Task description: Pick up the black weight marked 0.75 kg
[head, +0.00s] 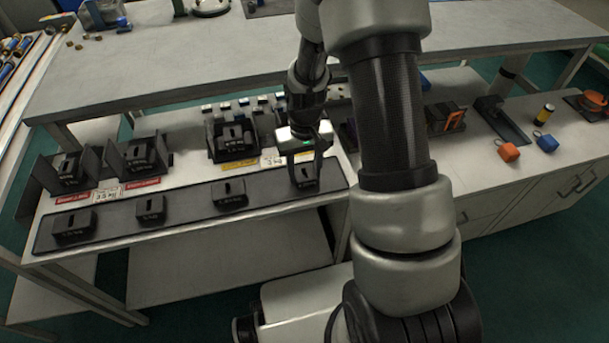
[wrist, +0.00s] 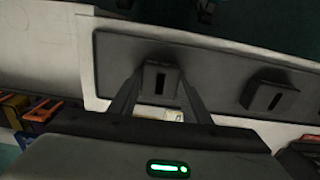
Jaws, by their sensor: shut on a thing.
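Several black slotted weights stand in a row on a long dark mat (head: 190,205) along the bench's front. My gripper (head: 306,172) points down at the right end of the row, shut on the rightmost and smallest-looking black weight (head: 307,182). In the wrist view this weight (wrist: 160,82) sits between the two fingers, its slot showing. It appears to be on or just above the mat; I cannot tell which. The neighbouring weight (wrist: 269,97) stands apart on the mat, also in the head view (head: 230,194). The markings are too small to read, so I cannot confirm 0.75 kg.
Black holders with weights (head: 143,157) stand behind the mat, with red and yellow labels. A raised grey shelf (head: 180,75) runs behind.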

